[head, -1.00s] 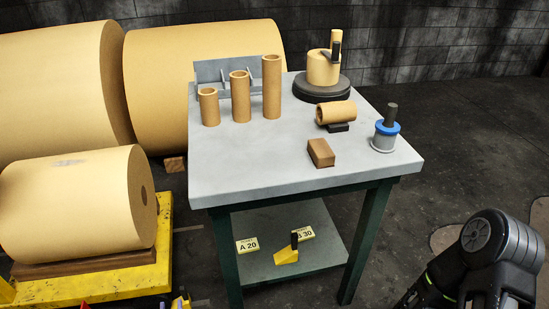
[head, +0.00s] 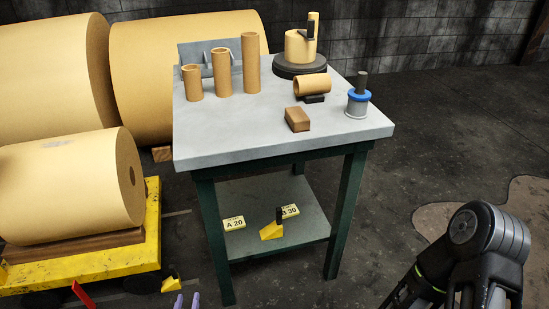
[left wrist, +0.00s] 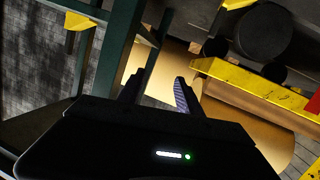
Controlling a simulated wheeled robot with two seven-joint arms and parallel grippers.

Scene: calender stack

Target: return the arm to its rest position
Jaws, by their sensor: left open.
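My left gripper (head: 187,301) shows only as two purple-padded fingertips at the bottom edge of the head view. They are apart, in front of the table and to the right of the yellow pallet. In the left wrist view the left gripper (left wrist: 160,92) is open, with nothing between its fingers. A dark jointed link of my right arm (head: 486,240) shows at the lower right of the head view. My right gripper is hidden.
The grey-topped table (head: 240,140) holds tubes, a brown block (head: 297,119) and a blue-ringed spool (head: 358,104). The yellow pallet (head: 110,262) bears a large roll (head: 70,185) at left. A yellow wedge (head: 171,284) lies near my left gripper.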

